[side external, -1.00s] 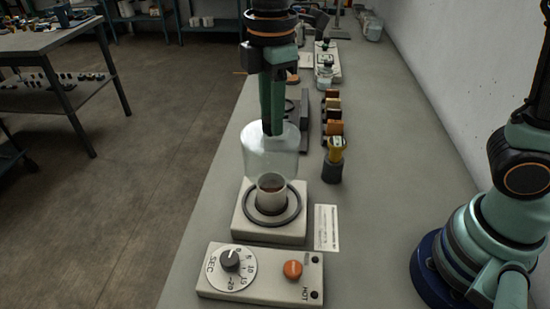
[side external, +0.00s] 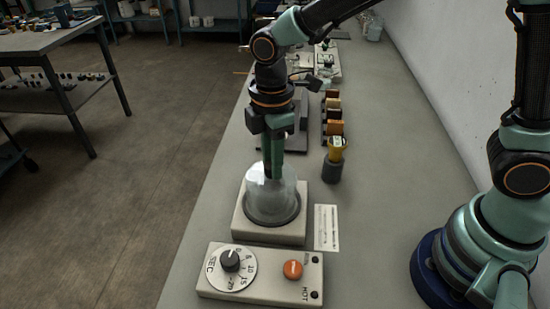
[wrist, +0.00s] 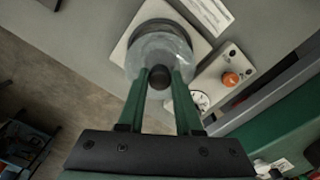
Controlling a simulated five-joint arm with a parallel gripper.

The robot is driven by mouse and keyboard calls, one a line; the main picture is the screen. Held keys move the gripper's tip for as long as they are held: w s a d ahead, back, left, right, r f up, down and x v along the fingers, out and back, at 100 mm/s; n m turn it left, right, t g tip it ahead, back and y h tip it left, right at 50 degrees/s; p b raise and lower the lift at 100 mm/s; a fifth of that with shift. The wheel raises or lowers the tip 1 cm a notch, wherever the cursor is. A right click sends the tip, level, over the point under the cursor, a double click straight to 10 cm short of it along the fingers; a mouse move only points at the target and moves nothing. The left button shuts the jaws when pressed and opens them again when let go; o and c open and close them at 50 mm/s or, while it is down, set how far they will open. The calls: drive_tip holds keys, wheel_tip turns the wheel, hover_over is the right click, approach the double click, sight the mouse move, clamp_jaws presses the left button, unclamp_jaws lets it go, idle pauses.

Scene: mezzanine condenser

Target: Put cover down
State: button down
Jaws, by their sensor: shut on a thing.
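The cover, a clear glass bell (side external: 284,196), stands upright on the white square base (side external: 240,226). Its lower rim appears to rest on or just at the dark ring there; a small gap cannot be ruled out. The cup on the base is now hard to make out through the glass. My gripper (side external: 272,170) points down from above and is shut on the cover's dark knob. In the wrist view the cover (wrist: 146,44) lies beyond the two green fingers, with the dark knob (wrist: 160,77) between the tips of my gripper (wrist: 160,82).
A control box (side external: 270,272) with a dial and an orange button (side external: 293,270) sits in front of the base. A printed card (side external: 327,228) lies to the right. A yellow-topped item in a dark holder (side external: 333,170) and a row of coloured blocks (side external: 333,120) stand behind.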

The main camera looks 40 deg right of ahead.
drive_tip(key=shift+f, duration=0.15)
drive_tip(key=c, duration=0.6)
unclamp_jaws()
wheel_tip(320, 180, up, 12)
drive_tip(key=s+d+m+t, duration=0.2)
drive_tip(key=s+d+m, duration=0.1)
drive_tip(key=d+m, duration=0.5)
drive_tip(key=s+d+m+t, duration=0.3)
drive_tip(key=d+m, duration=0.4)
drive_tip(key=d, duration=0.2)
drive_tip(key=shift+d+m+t, duration=0.25)
drive_tip(key=shift+m+t, duration=0.05)
drive_tip(key=shift+m, duration=0.1)
